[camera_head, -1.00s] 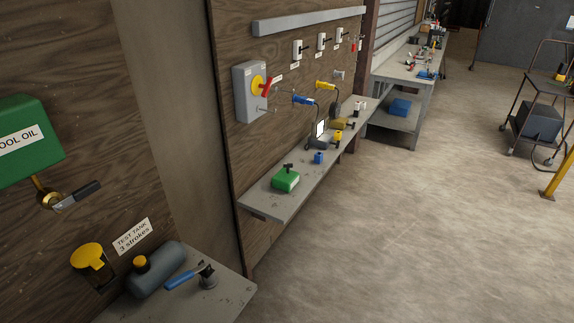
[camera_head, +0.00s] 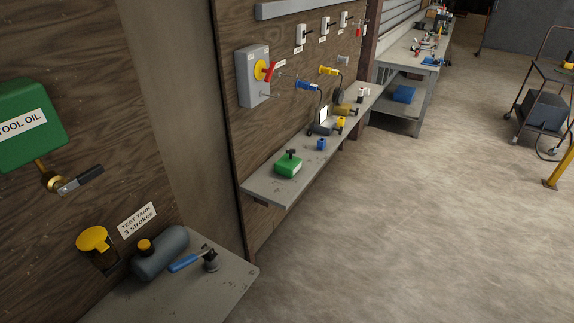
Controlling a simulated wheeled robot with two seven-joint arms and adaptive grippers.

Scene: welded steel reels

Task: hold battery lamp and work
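A small dark lamp-like thing with a bright white face (camera_head: 324,115) stands on the narrow wall shelf, in the middle of the view. It may be the battery lamp; it is too small to be sure. A yellow-capped thing (camera_head: 340,123) and a dark yellow thing (camera_head: 342,109) are close to it. A green box with a black top (camera_head: 288,164) and a small blue cup-like thing (camera_head: 321,144) sit nearer on the same shelf. Neither of my grippers is in view.
The grey shelf (camera_head: 262,190) juts from the wooden wall. A nearer bench (camera_head: 225,288) holds a grey cylinder (camera_head: 160,253) and a blue-handled tool (camera_head: 188,261). A far workbench (camera_head: 389,74) and a cart (camera_head: 541,108) stand behind.

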